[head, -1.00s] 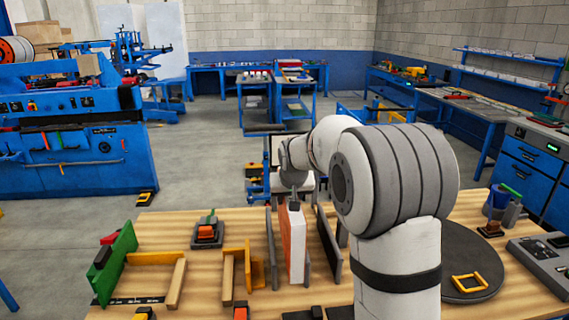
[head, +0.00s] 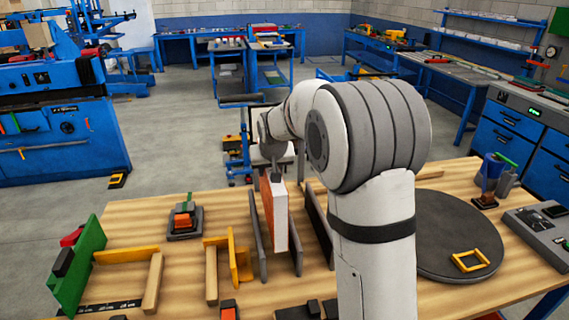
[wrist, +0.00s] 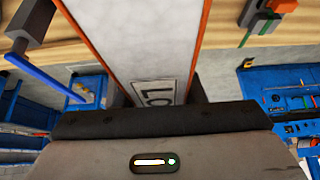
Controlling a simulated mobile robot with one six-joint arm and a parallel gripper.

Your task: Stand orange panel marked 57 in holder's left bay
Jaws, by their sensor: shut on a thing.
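The panel (head: 279,222) has orange faces and a pale edge. It stands upright, hanging from my gripper (head: 277,178), which is shut on its top. In the wrist view the panel's pale top edge (wrist: 140,40) runs away from the jaws between orange sides, with a partly hidden label starting "LO". No 57 shows. The holder has a tall grey left plate (head: 257,235), a short middle piece (head: 298,262) and a dark right plate (head: 318,228). The panel is over or in the left gap; I cannot tell if its bottom touches.
To the left are a wooden-and-yellow frame (head: 212,270), an orange-and-black device (head: 184,222) and a green plate (head: 77,265). A dark round disc (head: 450,240) with a yellow frame (head: 470,261) lies right of my arm.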

